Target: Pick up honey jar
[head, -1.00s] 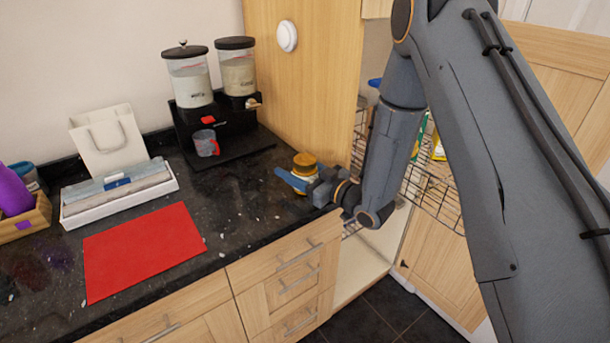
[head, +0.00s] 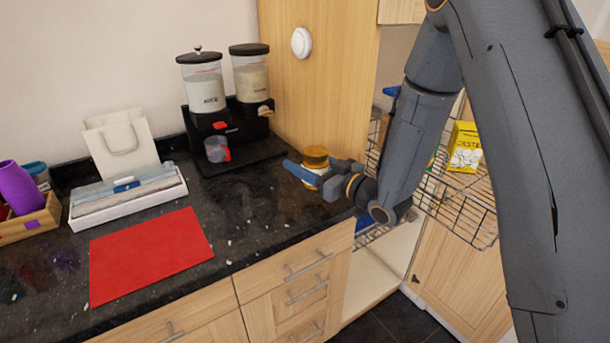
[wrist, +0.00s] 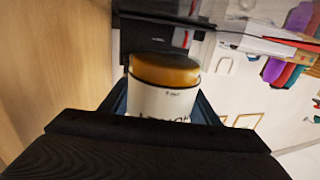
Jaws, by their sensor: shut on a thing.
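The honey jar (head: 315,157) has an amber top and a pale label, and is near the right end of the dark counter, by the tall wooden cabinet. In the wrist view the jar (wrist: 164,90) fills the middle, between the two blue fingers. My gripper (head: 308,174) is shut on it from the front right. Part of the jar is hidden behind the fingers in the head view. I cannot tell whether its base touches the counter.
Two lidded dispensers (head: 204,85) on a black stand are behind, with a clear red-handled cup (head: 217,149). A red mat (head: 150,254) and a white tray (head: 128,200) are left. Wire baskets (head: 462,205) in the open cabinet are right.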

